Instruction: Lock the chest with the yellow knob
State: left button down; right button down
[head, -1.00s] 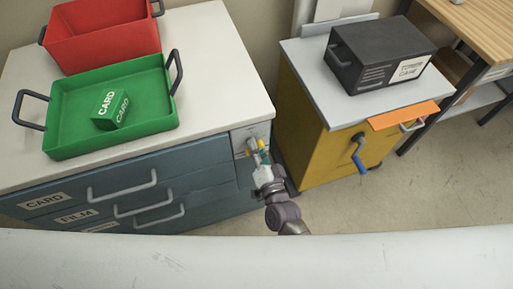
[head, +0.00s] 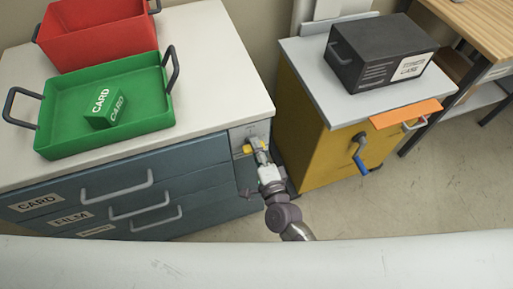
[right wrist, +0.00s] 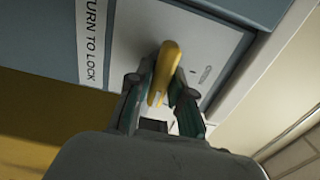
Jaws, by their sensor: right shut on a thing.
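The chest is a blue drawer cabinet (head: 165,165) with a pale top, and its drawers look shut. The yellow knob (head: 251,147) sits on a grey plate at the right end of its front. The right wrist view shows the knob (right wrist: 166,66) as a yellow bar on the plate, beside a "TURN TO LOCK" label (right wrist: 93,35). My right gripper (head: 263,160) is at the knob. In the right wrist view, its two fingers (right wrist: 160,98) stand on either side of the knob, shut on it. My left gripper is not in view.
A green tray (head: 60,139) with a green CARD box and a red bin (head: 100,45) stand on the chest. Right of it is a yellow cabinet (head: 309,110) with a black case (head: 372,55) and a blue-handled crank (head: 360,160). Open floor lies at right.

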jog(key=shift+w+r, duration=0.25)
jog(key=shift+r, duration=0.1)
jog(key=c, duration=1.3)
grip_release()
jog(key=shift+o, duration=0.9)
jog(key=shift+f, duration=0.2)
jog(key=v, duration=1.2)
jog(key=shift+f, duration=0.1)
